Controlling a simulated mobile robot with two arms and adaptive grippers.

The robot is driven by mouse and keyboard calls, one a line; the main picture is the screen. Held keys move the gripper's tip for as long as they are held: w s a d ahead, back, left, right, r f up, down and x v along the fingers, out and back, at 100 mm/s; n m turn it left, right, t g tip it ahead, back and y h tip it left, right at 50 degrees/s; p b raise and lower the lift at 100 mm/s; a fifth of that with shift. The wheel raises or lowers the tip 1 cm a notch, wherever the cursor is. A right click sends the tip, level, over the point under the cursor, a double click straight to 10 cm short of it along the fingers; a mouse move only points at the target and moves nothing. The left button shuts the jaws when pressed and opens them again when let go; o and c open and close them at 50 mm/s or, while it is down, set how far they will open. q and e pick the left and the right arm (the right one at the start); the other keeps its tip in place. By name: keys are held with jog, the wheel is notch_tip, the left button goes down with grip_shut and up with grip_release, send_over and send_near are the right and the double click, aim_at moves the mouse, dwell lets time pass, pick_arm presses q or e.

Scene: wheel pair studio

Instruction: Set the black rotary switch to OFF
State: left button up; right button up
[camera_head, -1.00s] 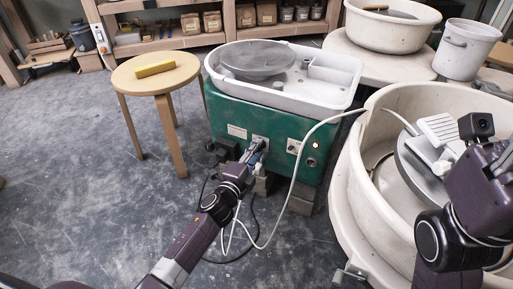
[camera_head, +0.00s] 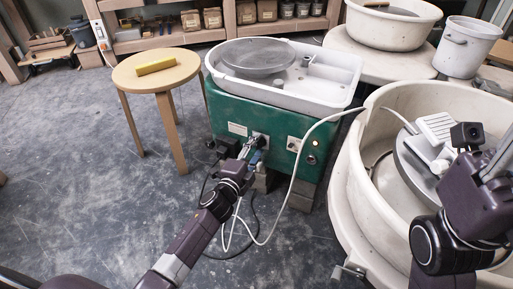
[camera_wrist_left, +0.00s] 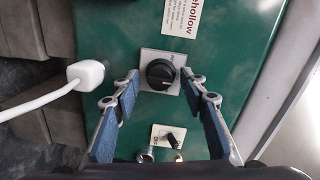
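The black rotary switch (camera_wrist_left: 160,74) is a round knob on a grey plate on the green housing. It also shows small in the head view (camera_head: 261,140), just beyond the left gripper. My left gripper (camera_wrist_left: 160,84) is open, with one blue-padded finger on each side of the knob in the wrist view. Both fingers look apart from it, and nothing is between them but the knob seen beyond. In the head view my left gripper (camera_head: 252,152) is at the housing's front. I cannot read the switch's setting. My right gripper is not clear at the head view's right edge.
A white plug with a cable (camera_wrist_left: 85,75) sits beside the switch. A toggle switch (camera_wrist_left: 168,138) and a lit lamp (camera_head: 311,160) are on the same panel. A stool with a yellow block (camera_head: 156,67) stands left. A large cream tub (camera_head: 345,190) is on the right.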

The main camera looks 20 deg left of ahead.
pick_arm(q)
jog(key=s+a, duration=0.1)
jog(key=s, duration=1.1)
jog(key=shift+a+r, duration=0.2)
jog(key=shift+r, duration=0.2)
dwell(0.3)
